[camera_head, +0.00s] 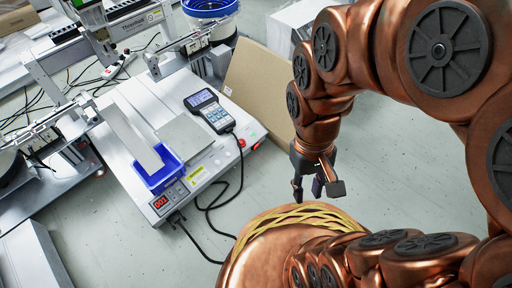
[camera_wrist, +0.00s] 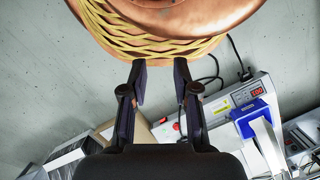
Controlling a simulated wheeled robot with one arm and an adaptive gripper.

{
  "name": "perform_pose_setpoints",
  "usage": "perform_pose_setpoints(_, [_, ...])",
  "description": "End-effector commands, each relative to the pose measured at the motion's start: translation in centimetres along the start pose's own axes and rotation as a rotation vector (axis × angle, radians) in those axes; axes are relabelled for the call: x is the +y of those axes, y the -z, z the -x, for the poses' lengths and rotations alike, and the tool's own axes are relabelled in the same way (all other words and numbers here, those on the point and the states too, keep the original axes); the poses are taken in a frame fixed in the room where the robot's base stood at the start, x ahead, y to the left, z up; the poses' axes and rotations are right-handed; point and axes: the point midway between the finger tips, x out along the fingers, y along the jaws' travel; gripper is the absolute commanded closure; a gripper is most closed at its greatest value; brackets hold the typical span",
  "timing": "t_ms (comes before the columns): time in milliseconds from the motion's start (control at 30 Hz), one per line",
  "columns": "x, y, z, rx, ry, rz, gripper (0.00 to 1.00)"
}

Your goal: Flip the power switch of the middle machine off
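The middle machine (camera_head: 130,165) is a white bench unit in the head view, with a red-digit display (camera_head: 160,202), a blue tray (camera_head: 163,172) and a handheld controller (camera_head: 209,110). A small red part (camera_head: 241,143) sits on its right end; whether it is the power switch is too small to tell. In the wrist view the machine (camera_wrist: 222,106) is at the right, with a red part (camera_wrist: 176,127) near the fingers. My gripper (camera_head: 311,187) hangs to the right of the machine, apart from it. In the wrist view its fingers (camera_wrist: 160,72) are spread and empty.
A cardboard sheet (camera_head: 258,82) stands behind the machine's right end. A black cable (camera_head: 211,208) loops on the floor by its front. Another machine (camera_head: 45,165) is at the left. The grey floor (camera_head: 262,185) between machine and gripper is mostly clear.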

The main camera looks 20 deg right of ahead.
Motion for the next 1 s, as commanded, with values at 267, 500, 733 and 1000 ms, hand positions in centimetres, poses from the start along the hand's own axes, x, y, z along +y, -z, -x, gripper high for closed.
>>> perform_pose_setpoints(267, [0.00, 0.00, -0.03, 0.000, 0.000, 0.000, 1.00])
perform_pose_setpoints(500, [0.00, 0.02, -0.02, 0.000, 0.000, 0.000, 1.00])
perform_pose_setpoints(733, [0.00, 0.02, -0.02, 0.000, 0.000, 0.000, 1.00])
perform_pose_setpoints(1000, [0.00, 0.02, -0.02, 0.000, 0.000, 0.000, 1.00])
